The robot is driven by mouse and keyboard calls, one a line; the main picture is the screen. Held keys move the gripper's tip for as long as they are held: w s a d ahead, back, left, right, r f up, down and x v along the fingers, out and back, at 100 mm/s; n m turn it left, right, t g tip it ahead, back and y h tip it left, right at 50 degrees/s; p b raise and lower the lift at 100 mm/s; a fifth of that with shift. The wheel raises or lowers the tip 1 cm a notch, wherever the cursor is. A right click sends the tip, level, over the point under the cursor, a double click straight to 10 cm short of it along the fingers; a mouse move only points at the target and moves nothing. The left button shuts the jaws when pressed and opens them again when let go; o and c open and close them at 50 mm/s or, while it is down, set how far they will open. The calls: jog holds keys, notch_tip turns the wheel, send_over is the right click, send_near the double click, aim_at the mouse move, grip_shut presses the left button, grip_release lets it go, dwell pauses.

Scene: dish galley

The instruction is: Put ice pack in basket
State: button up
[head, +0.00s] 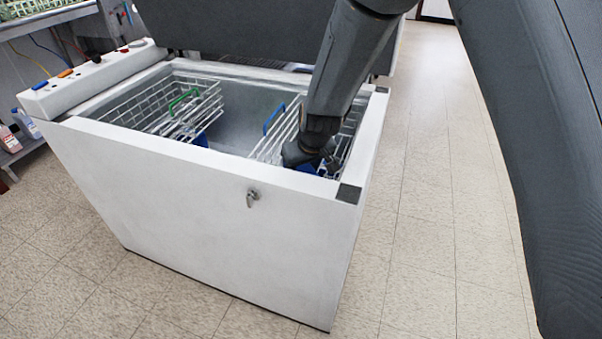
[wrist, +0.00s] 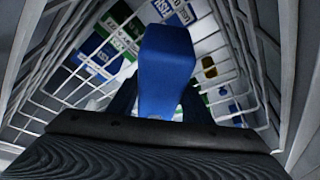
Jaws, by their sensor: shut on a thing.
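My gripper (head: 326,166) reaches down into the right wire basket (head: 270,146), the one with a blue handle, inside the open chest freezer. In the wrist view my gripper (wrist: 162,105) is shut on a blue ice pack (wrist: 166,62), with a dark finger on each side of it. The ice pack is within the outline of the basket (wrist: 48,102), above packages printed in blue, green and white. I cannot tell whether it touches them. In the head view my arm hides most of this basket.
A second wire basket (head: 150,108) with a green handle hangs at the freezer's left end. The freezer's white rim (head: 220,160) and raised dark lid (head: 240,28) surround the opening. Between the baskets the freezer well is open. The tiled floor (head: 430,200) to the right is clear.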

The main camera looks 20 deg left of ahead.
jog(key=shift+f, duration=0.15)
jog(key=o, duration=0.9)
jog(key=shift+f, duration=0.15)
jog(key=o, duration=0.5)
jog(key=p+v, duration=0.1)
jog(key=v, duration=1.1)
jog(key=shift+r, duration=0.25)
